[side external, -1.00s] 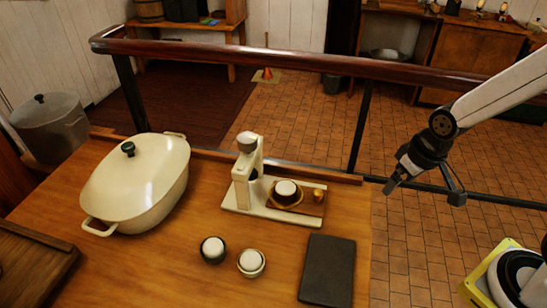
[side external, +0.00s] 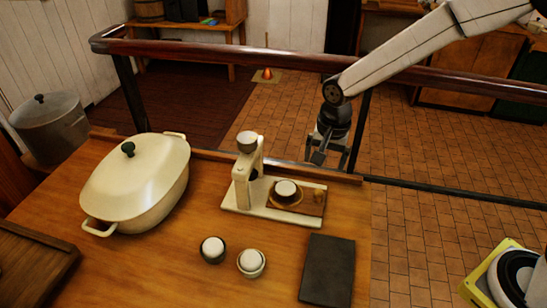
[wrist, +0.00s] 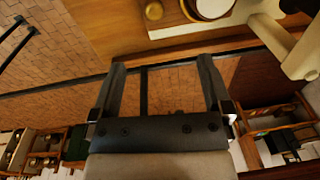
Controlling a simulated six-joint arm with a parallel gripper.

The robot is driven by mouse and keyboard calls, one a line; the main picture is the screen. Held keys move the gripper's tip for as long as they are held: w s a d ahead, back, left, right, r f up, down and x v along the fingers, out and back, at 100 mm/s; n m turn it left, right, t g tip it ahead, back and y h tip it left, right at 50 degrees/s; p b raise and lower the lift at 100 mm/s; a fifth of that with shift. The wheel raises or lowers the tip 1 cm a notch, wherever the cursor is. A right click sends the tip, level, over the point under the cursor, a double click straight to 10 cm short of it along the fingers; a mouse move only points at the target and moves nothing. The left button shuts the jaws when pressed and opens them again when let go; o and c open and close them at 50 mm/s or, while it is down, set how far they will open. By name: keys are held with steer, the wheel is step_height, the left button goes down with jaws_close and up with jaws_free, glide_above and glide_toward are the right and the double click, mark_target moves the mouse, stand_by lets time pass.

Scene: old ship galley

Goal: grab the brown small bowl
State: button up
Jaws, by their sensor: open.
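My gripper (side external: 326,158) is open and empty above the back edge of the table, just behind the coffee-machine-like stand. In the wrist view my gripper (wrist: 162,64) shows two spread fingers with nothing between them. A tiny brown-gold bowl or cup (side external: 318,195) sits at the right end of the stand's wooden tray. It appears at the top of the wrist view (wrist: 154,10), apart from the fingers. Beside it is a dark, white-topped vessel (side external: 286,189) on a round saucer. A dark brownish small bowl (side external: 212,257) with a white top stands nearer the front. I cannot tell which bowl is meant.
The cream stand (side external: 240,195) rises left of the tray. A pale cup (side external: 251,269), a black flat slab (side external: 327,270) and a big cream lidded pot (side external: 135,185) are on the table (side external: 165,270). A railing (side external: 230,51) runs behind.

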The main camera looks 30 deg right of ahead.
mark_target(285, 187)
steer(key=w+a+m, duration=0.1)
steer(key=a, duration=0.1)
steer(key=w+a+f+m, duration=0.1)
steer(key=w+a+m, duration=0.1)
steer(key=w+a+f+m+g, duration=0.1)
steer(key=w+a+m, duration=0.1)
steer(key=shift+w+a+f, duration=0.15)
steer(key=shift+a+f, duration=0.1)
steer(key=shift+a, duration=0.15)
steer(key=shift+f, duration=1.35)
steer(key=shift+d+f, duration=0.1)
steer(key=shift+f, duration=2.5)
steer(key=c, duration=1.2)
steer(key=shift+r, duration=0.15)
